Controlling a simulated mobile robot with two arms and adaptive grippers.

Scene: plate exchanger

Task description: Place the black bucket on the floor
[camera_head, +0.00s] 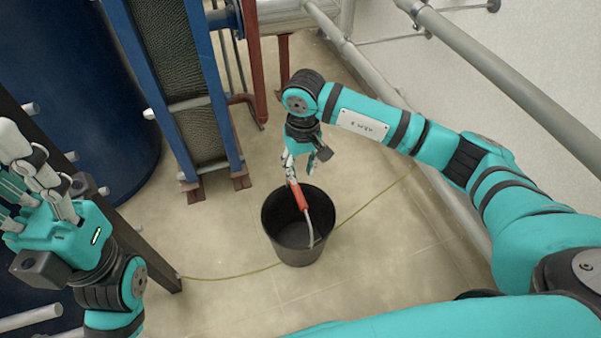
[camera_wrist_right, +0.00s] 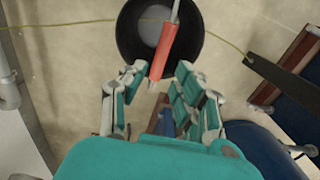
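The black bucket (camera_head: 283,245) stands upright in the middle of the head view and appears to rest on the beige floor (camera_head: 375,270). Its handle has a red grip (camera_head: 298,195) that rises toward my right gripper (camera_head: 299,171). In the right wrist view, the bucket (camera_wrist_right: 191,45) is ahead of my right gripper (camera_wrist_right: 157,76). The red grip (camera_wrist_right: 162,52) lies between its fingers, with visible gaps on both sides, so the gripper looks open. My left gripper (camera_head: 30,185) is at the left edge, open and empty, away from the bucket.
A blue-framed plate exchanger (camera_head: 190,90) stands on the floor behind and left of the bucket. A dark blue tank (camera_head: 85,90) fills the upper left. Grey pipes (camera_head: 510,75) run at the right. A thin yellow-green cable (camera_head: 235,274) crosses the floor by the bucket.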

